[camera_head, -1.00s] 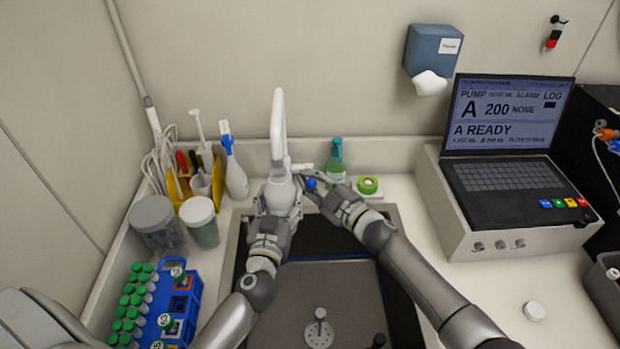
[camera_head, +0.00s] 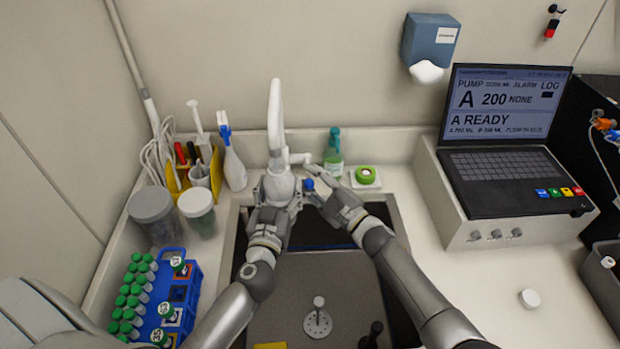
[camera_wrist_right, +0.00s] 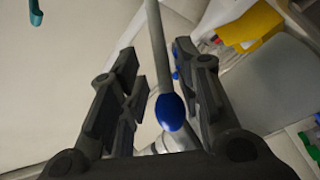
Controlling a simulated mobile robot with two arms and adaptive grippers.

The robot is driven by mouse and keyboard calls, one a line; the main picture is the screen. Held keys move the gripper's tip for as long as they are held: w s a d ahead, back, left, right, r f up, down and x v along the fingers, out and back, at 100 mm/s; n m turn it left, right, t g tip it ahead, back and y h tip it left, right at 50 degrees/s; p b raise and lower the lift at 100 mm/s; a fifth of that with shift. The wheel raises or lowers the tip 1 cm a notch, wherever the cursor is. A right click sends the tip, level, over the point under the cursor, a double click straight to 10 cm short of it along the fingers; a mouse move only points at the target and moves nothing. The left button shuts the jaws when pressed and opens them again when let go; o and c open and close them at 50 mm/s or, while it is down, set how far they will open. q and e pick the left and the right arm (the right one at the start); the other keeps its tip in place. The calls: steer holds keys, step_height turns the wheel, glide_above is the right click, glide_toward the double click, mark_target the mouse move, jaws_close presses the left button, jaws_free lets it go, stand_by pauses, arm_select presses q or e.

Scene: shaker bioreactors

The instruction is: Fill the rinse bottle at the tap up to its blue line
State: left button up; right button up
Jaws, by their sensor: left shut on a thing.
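The white tap (camera_head: 276,115) rises at the back of the sink. My left gripper (camera_head: 276,192) is shut on a white bottle-like body (camera_head: 280,184) directly below the tap's tall spout. The fingers cover much of it, and I see no blue line or water level. A blue knob (camera_head: 308,184) shows just right of it, beside my right gripper (camera_head: 320,190). In the right wrist view the blue knob (camera_wrist_right: 170,112), on the end of a thin grey rod, lies between the parted fingers of my right gripper (camera_wrist_right: 160,85). No finger clearly touches it.
The sink (camera_head: 345,285) lies below my arms. A spray bottle (camera_head: 234,165), lidded jars (camera_head: 197,210) and a blue tube rack (camera_head: 180,300) stand on the left. A green bottle (camera_head: 333,158) and green tape roll (camera_head: 365,175) stand behind; the laptop (camera_head: 510,150) is right.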

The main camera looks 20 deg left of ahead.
arm_select(q)
steer(key=shift+a, duration=0.1)
arm_select(e)
steer(key=shift+a+f, duration=0.1)
steer(key=shift+a, duration=0.05)
arm_select(q)
steer(key=shift+a, duration=0.1)
arm_select(e)
steer(key=r+v, duration=0.1)
steer(key=v, duration=0.7)
steer(key=shift+f, duration=0.4)
stand_by(5.0)
arm_select(q)
steer(key=s+d, duration=0.6)
steer(key=shift+d+p, duration=0.15)
steer(key=shift+p, duration=0.3)
arm_select(e)
steer(key=shift+r, duration=0.45)
